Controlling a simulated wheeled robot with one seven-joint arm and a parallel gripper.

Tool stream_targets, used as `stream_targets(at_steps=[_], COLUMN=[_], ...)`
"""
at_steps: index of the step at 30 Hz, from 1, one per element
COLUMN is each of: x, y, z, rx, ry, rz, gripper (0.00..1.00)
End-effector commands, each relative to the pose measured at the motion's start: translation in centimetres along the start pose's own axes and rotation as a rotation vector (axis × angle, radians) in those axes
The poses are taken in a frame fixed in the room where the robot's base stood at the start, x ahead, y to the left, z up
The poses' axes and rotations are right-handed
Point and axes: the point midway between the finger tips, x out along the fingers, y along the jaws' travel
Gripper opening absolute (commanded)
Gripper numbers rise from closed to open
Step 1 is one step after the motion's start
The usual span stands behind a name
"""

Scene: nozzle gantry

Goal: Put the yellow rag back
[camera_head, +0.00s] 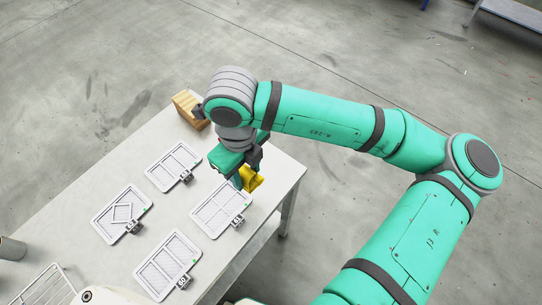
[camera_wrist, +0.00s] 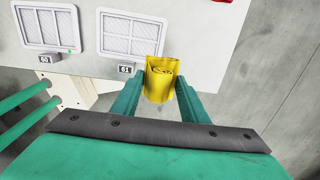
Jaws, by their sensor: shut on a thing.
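The yellow rag (camera_head: 251,179) is a folded or rolled yellow cloth. It is held at the right end of the white table (camera_head: 273,161), near the frame marked 61 (camera_head: 220,208). In the wrist view the rag (camera_wrist: 160,79) sits between the two green fingers of my gripper (camera_wrist: 158,88), which is shut on it. A spiral fold shows at its upper end. The rag lies over or beside the table's edge in that view; its height above the table I cannot tell. My wrist hides part of it in the head view.
Several white framed panels with number tags lie on the table, including the one marked 60 (camera_head: 168,265). A wooden block-like holder (camera_head: 188,108) stands at the table's far corner, partly behind my wrist. A red item (camera_wrist: 222,1) shows at the wrist view's top edge. The floor beyond is clear.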

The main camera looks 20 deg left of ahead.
Motion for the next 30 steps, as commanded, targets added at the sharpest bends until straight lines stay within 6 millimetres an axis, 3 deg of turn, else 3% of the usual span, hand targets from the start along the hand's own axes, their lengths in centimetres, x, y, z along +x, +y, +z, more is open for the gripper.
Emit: stream_targets(at_steps=[9,15,25,30], x=[3.1,6.4,8.8,11.1], y=[-6.6,-9.3,-11.2,-11.4], z=[1.4,1.9,2.3,2.3], rx=[0.005,0.005,0.005,0.003], ry=[0.0,0.0,0.0,0.0], rz=[0.005,0.004,0.003,0.004], gripper=[0.12,0.12,0.12,0.12])
